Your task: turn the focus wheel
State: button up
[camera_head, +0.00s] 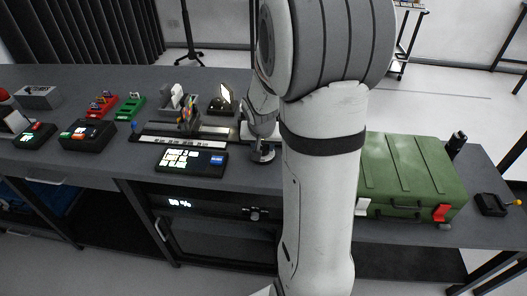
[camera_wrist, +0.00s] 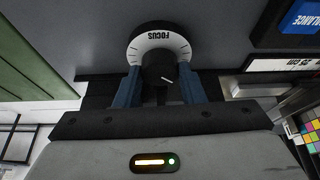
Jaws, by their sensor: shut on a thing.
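In the head view my arm covers much of the middle, and I cannot make out the wheel there.
A green case (camera_head: 412,175) stands on the bench right of my arm. A dark panel (camera_head: 190,159) with lit tiles and a blue button lies to the left. Behind it are a green tray (camera_head: 130,108) and a red tray (camera_head: 103,106). Bare bench (camera_head: 80,80) lies at the back left.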

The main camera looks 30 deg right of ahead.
jog(key=b, duration=0.2)
jog(key=m+b, duration=0.1)
jog(key=b, duration=0.1)
jog(key=shift+f+m+h, duration=0.3)
jog(key=shift+a+r+m+g+h+b, duration=0.1)
jog(key=shift+r+m+g+h+b, duration=0.15)
jog(key=shift+m+b, duration=0.7)
jog(key=shift+g+b, duration=0.25)
jog(key=shift+b, duration=0.1)
jog(key=o, duration=1)
jog(key=v, duration=0.8)
jog(key=shift+p, duration=0.4)
